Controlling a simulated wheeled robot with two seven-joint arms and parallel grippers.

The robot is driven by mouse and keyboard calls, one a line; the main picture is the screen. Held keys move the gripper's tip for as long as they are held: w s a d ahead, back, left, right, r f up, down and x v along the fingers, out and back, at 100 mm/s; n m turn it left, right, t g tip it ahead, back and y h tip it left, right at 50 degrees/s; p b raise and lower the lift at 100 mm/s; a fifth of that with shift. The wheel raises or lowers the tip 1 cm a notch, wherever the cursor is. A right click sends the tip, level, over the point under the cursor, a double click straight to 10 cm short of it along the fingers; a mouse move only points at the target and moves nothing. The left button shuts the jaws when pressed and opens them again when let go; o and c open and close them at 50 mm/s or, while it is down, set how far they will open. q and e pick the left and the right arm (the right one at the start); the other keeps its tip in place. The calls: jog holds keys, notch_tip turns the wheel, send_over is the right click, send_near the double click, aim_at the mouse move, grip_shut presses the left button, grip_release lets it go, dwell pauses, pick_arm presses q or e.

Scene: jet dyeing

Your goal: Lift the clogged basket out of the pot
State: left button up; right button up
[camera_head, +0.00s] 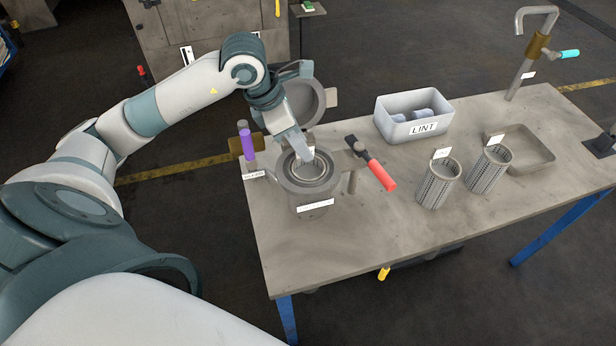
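The pot (293,186) stands at the left end of the table, with its round lid (308,100) swung open behind it. The rim of a basket (307,166) shows inside the pot's mouth. My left gripper (303,155) points down into the mouth at the basket's rim. Its fingertips are too small and partly hidden, so I cannot tell whether they are closed on the rim. My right gripper is not in view.
A red-handled lever (378,172) and a purple-handled one (246,141) flank the pot. Two perforated baskets (438,185) (488,171) stand right of it, near a shallow tray (540,150). A white LINT bin (388,127) and a tap (527,66) are farther back. The table's front middle is clear.

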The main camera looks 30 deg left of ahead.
pick_arm(q)
jog(key=shift+w+f, duration=0.1)
jog(key=shift+f, duration=0.15)
jog(key=shift+c, duration=0.3)
grip_shut()
dwell(1.3)
